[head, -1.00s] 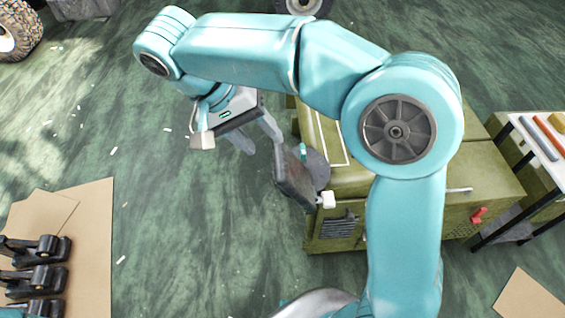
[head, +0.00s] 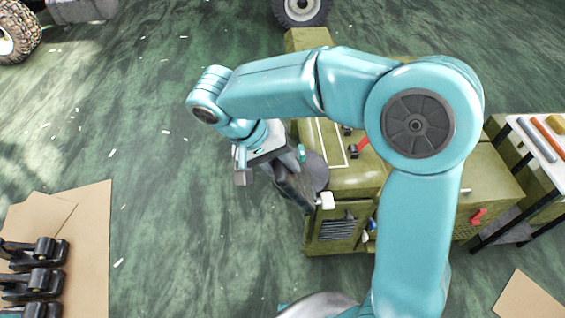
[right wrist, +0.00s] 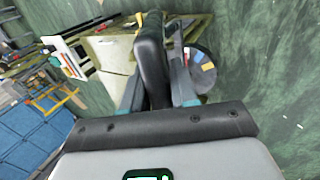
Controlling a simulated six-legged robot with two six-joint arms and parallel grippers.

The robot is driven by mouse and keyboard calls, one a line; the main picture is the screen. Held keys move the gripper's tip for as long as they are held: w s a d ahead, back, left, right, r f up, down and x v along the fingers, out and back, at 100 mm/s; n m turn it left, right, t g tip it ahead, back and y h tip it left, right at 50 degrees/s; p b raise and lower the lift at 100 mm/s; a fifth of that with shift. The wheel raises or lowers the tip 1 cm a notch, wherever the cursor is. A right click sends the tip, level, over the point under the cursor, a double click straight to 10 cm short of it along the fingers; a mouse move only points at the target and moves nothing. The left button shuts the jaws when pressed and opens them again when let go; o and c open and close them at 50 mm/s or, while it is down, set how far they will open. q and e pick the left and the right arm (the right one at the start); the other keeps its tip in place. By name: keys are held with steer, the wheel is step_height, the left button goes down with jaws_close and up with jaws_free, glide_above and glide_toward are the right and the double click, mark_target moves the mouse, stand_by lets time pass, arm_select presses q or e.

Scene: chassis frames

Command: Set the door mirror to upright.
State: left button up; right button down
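The door mirror (head: 299,192) is a dark, flat, roughly rectangular panel at the near left corner of the olive-green cabinet. It looks tilted in the head view, with a white block (head: 326,200) by its lower end. In the right wrist view the mirror (right wrist: 151,58) shows nearly edge-on. My right gripper (head: 283,168) reaches it from the upper left. In the right wrist view the fingers of this gripper (right wrist: 156,82) stand open on either side of the mirror; whether either finger touches it is unclear. My left gripper is not in view.
The olive cabinet (head: 345,235) stands right of the mirror, with a dark round disc (head: 316,168) close behind the panel. A white-topped table (head: 535,140) is at the right. Black parts lie on cardboard (head: 90,230) at the left. The green floor between is mostly clear.

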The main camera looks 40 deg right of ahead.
steer(key=shift+w, duration=0.1)
steer(key=shift+r, duration=0.1)
steer(key=shift+s+d+r+t+y+b, duration=0.2)
steer(key=shift+s+d+t+y+b, duration=0.1)
steer(key=shift+d+y, duration=0.2)
steer(key=shift+s+d+r+t+y+b, duration=0.2)
steer(key=shift+s+d+t+y+b, duration=0.1)
steer(key=shift+d+y, duration=0.15)
steer(key=shift+s+d+r+t+y+b, duration=0.2)
steer(key=shift+d+y, duration=0.1)
steer(key=shift+d, duration=0.1)
steer(key=shift+s+d+r+t+y+b, duration=0.15)
steer(key=shift+s+d+t+y, duration=0.1)
steer(key=shift+d+y, duration=0.15)
steer(key=shift+s+d+r+t+y+b, duration=0.15)
steer(key=shift+s+d+y, duration=0.1)
steer(key=shift+d, duration=0.2)
steer(key=shift+s+d+r, duration=0.1)
steer(key=shift+s+d, duration=0.3)
steer(key=shift+d, duration=0.3)
steer(key=c, duration=1)
jaws_free()
steer(key=shift+o, duration=0.2)
steer(key=shift+d, duration=0.1)
